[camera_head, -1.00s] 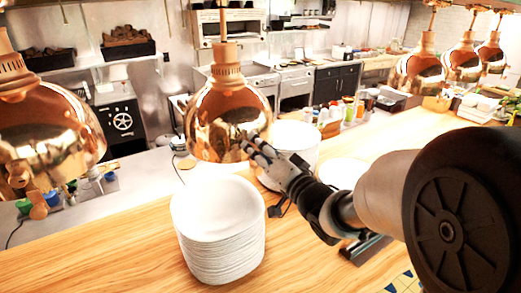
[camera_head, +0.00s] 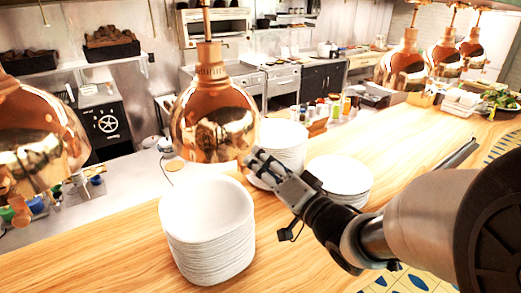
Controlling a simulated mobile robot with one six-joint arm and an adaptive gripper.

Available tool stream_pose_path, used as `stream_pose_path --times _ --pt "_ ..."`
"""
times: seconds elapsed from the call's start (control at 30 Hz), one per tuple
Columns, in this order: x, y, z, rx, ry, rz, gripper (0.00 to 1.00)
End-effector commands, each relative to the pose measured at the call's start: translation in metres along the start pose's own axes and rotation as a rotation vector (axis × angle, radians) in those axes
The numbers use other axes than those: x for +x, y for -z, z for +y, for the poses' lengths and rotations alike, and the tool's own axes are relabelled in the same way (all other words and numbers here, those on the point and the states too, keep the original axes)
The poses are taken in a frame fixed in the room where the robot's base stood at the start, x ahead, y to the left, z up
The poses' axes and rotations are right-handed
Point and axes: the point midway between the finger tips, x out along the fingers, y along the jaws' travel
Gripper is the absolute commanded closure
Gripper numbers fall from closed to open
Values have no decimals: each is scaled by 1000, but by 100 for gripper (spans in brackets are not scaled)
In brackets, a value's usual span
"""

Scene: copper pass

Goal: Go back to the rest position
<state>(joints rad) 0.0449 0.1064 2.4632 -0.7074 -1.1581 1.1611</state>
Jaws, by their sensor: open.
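My gripper (camera_head: 258,160) reaches in from the right on my arm. It is open, and nothing shows between its fingers. Its tips are just right of the large copper heat lamp (camera_head: 214,120) and above the wooden counter (camera_head: 110,262). A tall stack of white plates (camera_head: 207,232) stands on the counter to the lower left of the gripper. A second plate stack (camera_head: 285,142) stands behind the gripper, partly hidden by it. A shorter plate stack (camera_head: 341,177) stands to the right, behind my arm.
Another copper lamp (camera_head: 35,140) hangs at the left, and several more hang at the upper right (camera_head: 403,68). Jars and bottles (camera_head: 322,114) line the counter's far edge. Trays of food (camera_head: 495,98) stand at the far right. The front left counter is bare.

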Motion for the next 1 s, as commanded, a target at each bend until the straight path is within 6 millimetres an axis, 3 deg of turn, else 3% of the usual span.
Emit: stream_pose_path --times 0.27,0.47,0.63,0.77,1.0 --pt "-2 1 7 -34 -41 4 57" --pt "-30 11 52 -224 -321 3 57" --pt "-89 6 94 -359 -627 -87 57" --pt "-144 -16 113 -401 -813 -219 57" --pt "-246 -94 115 -389 -977 -574 57"
